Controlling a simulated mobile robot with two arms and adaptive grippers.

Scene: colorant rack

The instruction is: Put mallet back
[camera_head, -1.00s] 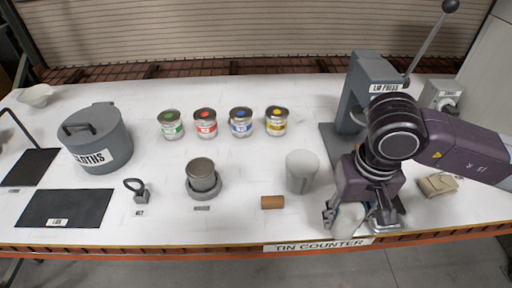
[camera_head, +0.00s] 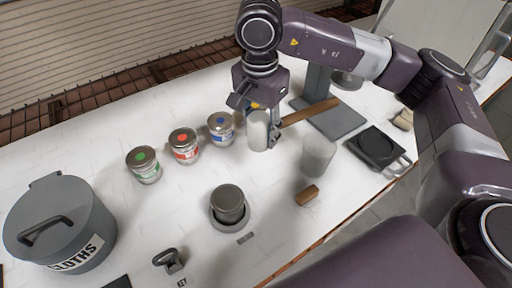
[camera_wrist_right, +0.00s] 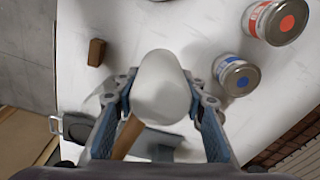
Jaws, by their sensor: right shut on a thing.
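The mallet has a pale, rounded head (camera_head: 257,132) and a brown wooden handle (camera_head: 312,111) that points right in the head view. My right gripper (camera_head: 262,128) is shut on the head, above the counter near the coloured tins. In the right wrist view the head (camera_wrist_right: 161,88) sits between both fingers of the right gripper (camera_wrist_right: 162,100), and the handle (camera_wrist_right: 128,138) runs toward the lower left. A pale grey cylinder (camera_head: 318,156) stands right of the gripper. My left gripper is not in view.
Green (camera_head: 144,164), red (camera_head: 184,145) and blue (camera_head: 221,128) tins stand left of the gripper. A grey can (camera_head: 228,204) sits in a round base. A brown block (camera_head: 307,195) lies near the front edge. A black square plate (camera_head: 379,147) lies right; the grey press base (camera_head: 345,123) is behind.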

